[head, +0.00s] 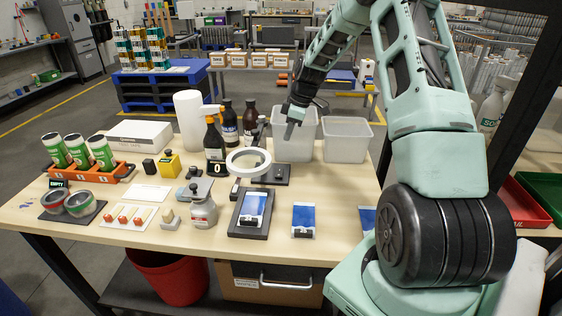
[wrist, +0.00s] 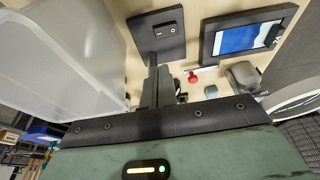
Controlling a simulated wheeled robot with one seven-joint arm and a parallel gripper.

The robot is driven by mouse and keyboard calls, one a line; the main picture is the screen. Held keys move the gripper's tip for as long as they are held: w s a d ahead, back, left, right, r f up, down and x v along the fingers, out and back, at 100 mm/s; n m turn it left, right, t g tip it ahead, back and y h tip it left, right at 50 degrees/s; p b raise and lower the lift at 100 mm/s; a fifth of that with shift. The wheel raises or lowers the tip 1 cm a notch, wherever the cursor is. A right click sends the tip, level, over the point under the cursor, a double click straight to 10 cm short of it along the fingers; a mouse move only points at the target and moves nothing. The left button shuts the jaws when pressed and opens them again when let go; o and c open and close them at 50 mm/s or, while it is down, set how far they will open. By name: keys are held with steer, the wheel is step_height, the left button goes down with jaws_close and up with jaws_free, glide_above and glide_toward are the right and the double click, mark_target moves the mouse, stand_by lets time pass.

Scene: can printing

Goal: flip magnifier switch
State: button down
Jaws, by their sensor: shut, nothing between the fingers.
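The magnifier (head: 249,160) has a white ring head on a dark arm, with a dark base (head: 281,175) on the table right of the ring. In the wrist view the ring (wrist: 292,100) is partly visible at the right. The base plate (wrist: 150,46) lies at the top of that view, with a small dark rocker switch (wrist: 167,30) on it; which way the rocker is set I cannot tell. My gripper (head: 290,130) is shut and empty, pointing down above and behind the base. In the wrist view its fingertips (wrist: 155,75) appear just below the plate, apart from the switch.
Translucent bins (head: 346,142) stand right behind the base, close to my gripper. Dark bottles (head: 250,122) and a spray bottle (head: 214,145) stand to the left. A tablet-like stand (head: 250,212) and blue cards (head: 305,216) lie in front.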

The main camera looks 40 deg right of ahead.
steer(key=p, duration=0.4)
glide_above(279, 170)
steer(key=f, duration=1)
steer(key=shift+s+d+f, duration=0.1)
steer(key=shift+s+d, duration=0.15)
steer(key=shift+d, duration=0.05)
steer(key=shift+f+p, duration=0.45)
steer(key=shift+f, duration=0.4)
steer(key=shift+d+f+b, duration=0.1)
steer(key=shift+f+b, duration=0.3)
steer(key=shift+b, duration=0.3)
steer(key=shift+r, duration=0.15)
steer(key=shift+s+a+r+p, duration=0.3)
steer(key=shift+s+a, duration=0.15)
steer(key=shift+a, duration=0.1)
